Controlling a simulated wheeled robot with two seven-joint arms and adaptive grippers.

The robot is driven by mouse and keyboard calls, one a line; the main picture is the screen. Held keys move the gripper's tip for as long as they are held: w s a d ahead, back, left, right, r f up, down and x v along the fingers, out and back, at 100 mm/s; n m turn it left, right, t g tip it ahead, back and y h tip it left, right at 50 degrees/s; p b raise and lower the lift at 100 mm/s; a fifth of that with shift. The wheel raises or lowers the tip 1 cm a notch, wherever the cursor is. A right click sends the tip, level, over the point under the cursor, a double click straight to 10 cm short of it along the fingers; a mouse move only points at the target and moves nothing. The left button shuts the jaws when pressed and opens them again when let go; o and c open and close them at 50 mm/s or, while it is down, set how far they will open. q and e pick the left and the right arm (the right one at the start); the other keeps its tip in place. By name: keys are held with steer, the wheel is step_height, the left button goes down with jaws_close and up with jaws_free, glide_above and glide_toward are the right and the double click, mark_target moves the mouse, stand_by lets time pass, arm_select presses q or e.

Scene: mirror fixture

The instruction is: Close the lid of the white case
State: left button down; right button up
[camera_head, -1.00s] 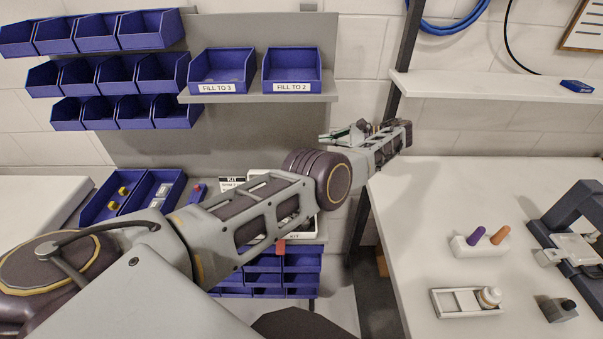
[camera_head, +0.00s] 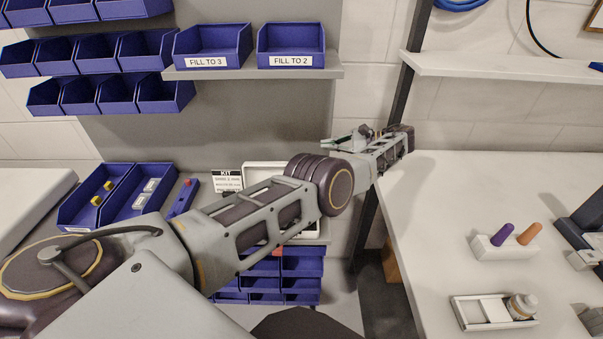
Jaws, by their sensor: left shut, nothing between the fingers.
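The white case (camera_head: 252,174) stands on the low grey shelf at the centre, behind my left arm. The upper part of its pale raised lid shows above my forearm, so the lid looks open. My arm hides most of the case body. My left gripper (camera_head: 330,144) is at the end of the folded arm, right of the case and apart from it, in front of the wall. It is small in the picture, looks shut and holds nothing.
A KIT card (camera_head: 227,182) stands left of the case. Blue trays (camera_head: 137,195) with small parts and a blue tool (camera_head: 183,197) lie further left. A white table (camera_head: 440,200) on the right carries a peg holder (camera_head: 500,247) and a bottle tray (camera_head: 485,312).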

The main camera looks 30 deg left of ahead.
steer(key=w+a+f+b, duration=0.1)
steer(key=w+f+b, duration=0.1)
steer(key=w+b, duration=0.5)
steer(key=shift+w+f+t+b, duration=0.2)
steer(key=shift+t+b, duration=0.1)
steer(key=shift+b, duration=0.5)
steer(key=shift+s+f, duration=0.1)
steer(key=shift+s, duration=0.05)
stand_by(0.3)
